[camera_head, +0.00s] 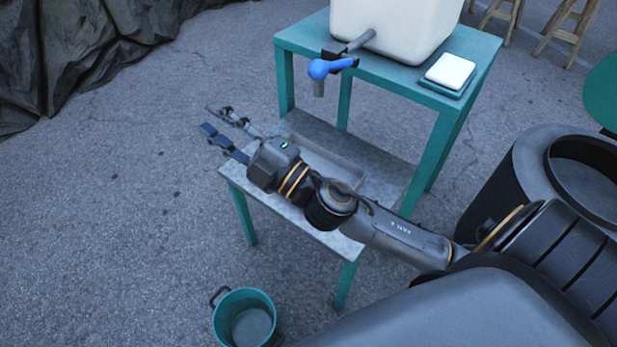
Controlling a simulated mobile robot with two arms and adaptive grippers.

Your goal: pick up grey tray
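A grey tray (338,163) lies on the low grey-topped table, partly hidden behind my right arm. My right gripper (210,119) reaches in from the right, across the table and over the tray. Its two fingers point left, spread apart with nothing between them, past the table's left end. No contact between the gripper and the tray shows. My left gripper is not in view.
The low table (242,173) stands against a taller teal table (395,70) holding a white tank (395,25) with a blue-handled tap (320,68) and a white block (450,70). A teal bucket (245,318) stands in front. Floor at left is clear.

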